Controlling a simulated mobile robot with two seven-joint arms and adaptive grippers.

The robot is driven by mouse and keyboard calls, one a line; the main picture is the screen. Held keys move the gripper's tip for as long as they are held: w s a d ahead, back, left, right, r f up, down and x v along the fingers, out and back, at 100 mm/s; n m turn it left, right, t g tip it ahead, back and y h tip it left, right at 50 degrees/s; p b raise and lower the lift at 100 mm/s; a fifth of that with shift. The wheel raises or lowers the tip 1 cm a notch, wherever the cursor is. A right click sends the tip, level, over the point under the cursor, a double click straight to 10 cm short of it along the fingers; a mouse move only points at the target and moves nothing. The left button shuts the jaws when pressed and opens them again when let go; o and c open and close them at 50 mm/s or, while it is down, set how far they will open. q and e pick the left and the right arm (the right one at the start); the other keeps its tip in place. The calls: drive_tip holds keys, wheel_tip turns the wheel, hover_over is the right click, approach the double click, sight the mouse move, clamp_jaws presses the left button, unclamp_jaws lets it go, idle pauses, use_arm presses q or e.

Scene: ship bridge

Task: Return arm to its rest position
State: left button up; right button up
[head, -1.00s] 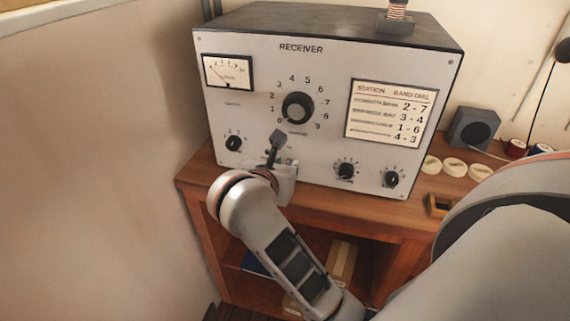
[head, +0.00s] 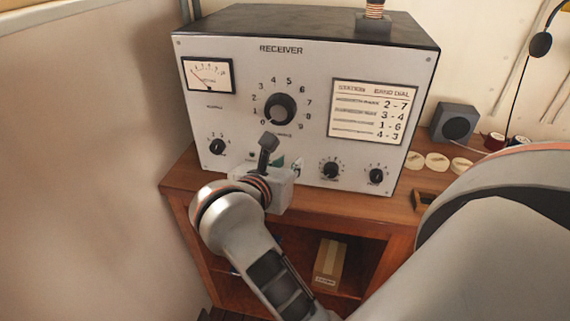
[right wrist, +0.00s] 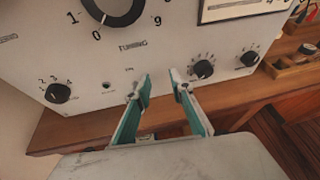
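My right gripper (head: 278,162) is in front of the lower middle of the receiver (head: 225,75), just below its large tuning dial (head: 279,109). The right wrist view shows the gripper (right wrist: 160,85) with its two teal-lined fingers apart and nothing between them. The tuning dial shows at the top of that view (right wrist: 112,8), beyond the fingertips. In the head view the fingers are mostly hidden behind my wrist. My left gripper is not in view.
The receiver stands on a wooden desk (head: 345,203) with an open shelf holding a box (head: 329,262). Small knobs line its lower front. A speaker (head: 454,122), pale discs (head: 437,161) and a small wooden tray (head: 432,201) lie at right. A bare wall is at left.

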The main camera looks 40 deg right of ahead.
drive_tip(key=a+t+y, duration=0.1)
drive_tip(key=a+y, duration=0.1)
drive_tip(key=a, duration=0.5)
drive_tip(key=shift+w+r+n, duration=0.15)
drive_tip(key=shift+n, duration=0.25)
drive_tip(key=x, duration=0.8)
drive_tip(key=shift+w+d, duration=0.1)
drive_tip(key=shift+d, duration=0.1)
drive_tip(key=shift+a, duration=0.1)
